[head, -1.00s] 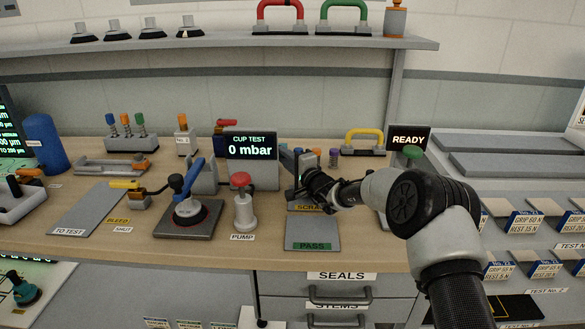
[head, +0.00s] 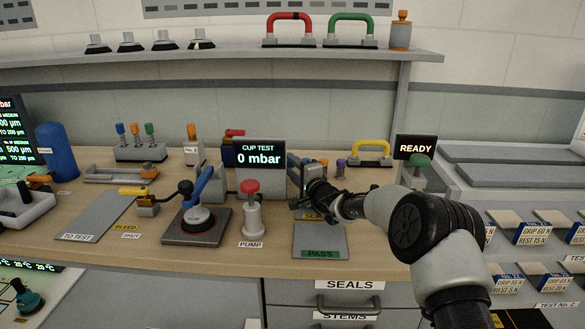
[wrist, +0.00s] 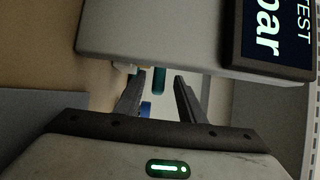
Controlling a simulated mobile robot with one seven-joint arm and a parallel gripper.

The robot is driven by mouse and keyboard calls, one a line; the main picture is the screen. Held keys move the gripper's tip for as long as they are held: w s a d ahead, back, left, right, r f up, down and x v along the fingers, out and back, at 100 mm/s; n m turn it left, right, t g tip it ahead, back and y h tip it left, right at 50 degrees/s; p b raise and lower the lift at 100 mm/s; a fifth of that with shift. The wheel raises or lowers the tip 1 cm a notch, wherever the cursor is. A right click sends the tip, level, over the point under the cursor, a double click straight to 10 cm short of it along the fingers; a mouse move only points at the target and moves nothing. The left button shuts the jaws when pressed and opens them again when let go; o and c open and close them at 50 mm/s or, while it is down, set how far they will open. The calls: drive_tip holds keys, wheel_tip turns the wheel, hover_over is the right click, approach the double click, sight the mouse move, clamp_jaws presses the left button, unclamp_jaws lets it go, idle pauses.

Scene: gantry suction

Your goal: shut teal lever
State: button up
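In the wrist view a short teal bar (wrist: 159,81) shows between my fingertips, below the edge of a grey box; a second, darker teal piece is just left of it. I take this to be the teal lever, but most of it is hidden and I cannot tell its position. My gripper (wrist: 157,88) is open around that spot, with no visible contact. In the head view my gripper (head: 297,180) is right of the cup test display (head: 259,157), partly hidden by my wrist.
A red-topped pump (head: 252,212) stands in front of the display. Left of it are a blue-handled cup fixture (head: 197,226) and a yellow bleed lever (head: 134,191). A grey pass mat (head: 318,237) lies below my gripper. A ready display (head: 415,147) stands right.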

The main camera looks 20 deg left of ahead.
drive_tip(key=shift+s, duration=0.1)
drive_tip(key=p+v, duration=0.2)
drive_tip(key=v, duration=1.5)
drive_tip(key=shift+d, duration=0.15)
drive_tip(key=shift+c, duration=0.4)
